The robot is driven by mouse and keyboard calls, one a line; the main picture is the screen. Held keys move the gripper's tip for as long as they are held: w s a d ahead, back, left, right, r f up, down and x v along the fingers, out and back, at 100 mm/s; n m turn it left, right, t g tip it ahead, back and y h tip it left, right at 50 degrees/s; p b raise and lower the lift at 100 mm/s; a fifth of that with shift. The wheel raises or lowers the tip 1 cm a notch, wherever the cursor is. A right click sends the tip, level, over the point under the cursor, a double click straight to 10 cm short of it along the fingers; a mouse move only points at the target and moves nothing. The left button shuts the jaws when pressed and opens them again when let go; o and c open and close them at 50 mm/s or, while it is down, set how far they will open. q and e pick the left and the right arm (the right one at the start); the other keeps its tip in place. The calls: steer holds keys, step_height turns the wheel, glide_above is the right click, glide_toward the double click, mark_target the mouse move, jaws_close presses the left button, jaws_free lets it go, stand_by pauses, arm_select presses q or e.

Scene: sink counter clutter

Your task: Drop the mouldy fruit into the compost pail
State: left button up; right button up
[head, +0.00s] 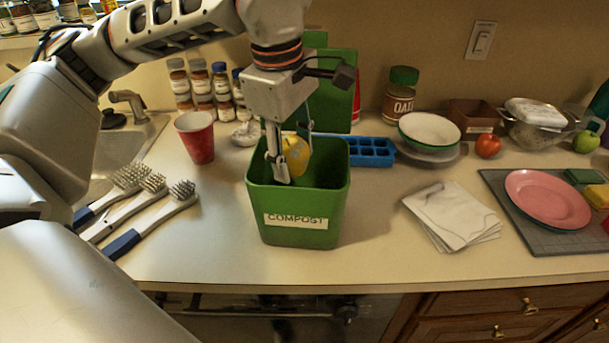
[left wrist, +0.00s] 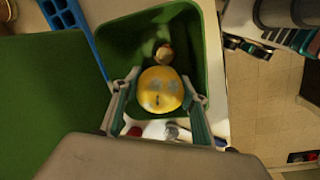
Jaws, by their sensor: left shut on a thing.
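The mouldy fruit (head: 297,158) is yellow with grey-blue patches; it also shows in the left wrist view (left wrist: 160,90). My left gripper (head: 288,160) points down and is shut on it, with a finger on either side (left wrist: 159,108). They are at the mouth of the green compost pail (head: 298,207), whose front bears a COMPOST label. The left wrist view looks down into the pail (left wrist: 192,62), where a small brownish scrap (left wrist: 164,54) lies beyond the fruit. The pail's floor is partly hidden by the fruit. My right gripper is not in view.
A green upright panel (head: 330,90) stands behind the pail. A blue ice tray (head: 371,152) is behind it to the right, a red cup (head: 196,138) to the left. Brushes (head: 135,205) lie by the sink. Napkins (head: 452,215) lie right, with clear counter between.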

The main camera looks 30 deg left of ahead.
arm_select(q)
steer(key=shift+r, duration=0.1)
steer(key=o, duration=1.3)
steer(key=r, duration=0.4)
steer(key=s+r, duration=0.1)
steer(key=r, duration=0.3)
steer(key=s+r, duration=0.1)
steer(key=r, duration=0.2)
steer(key=shift+r, duration=0.4)
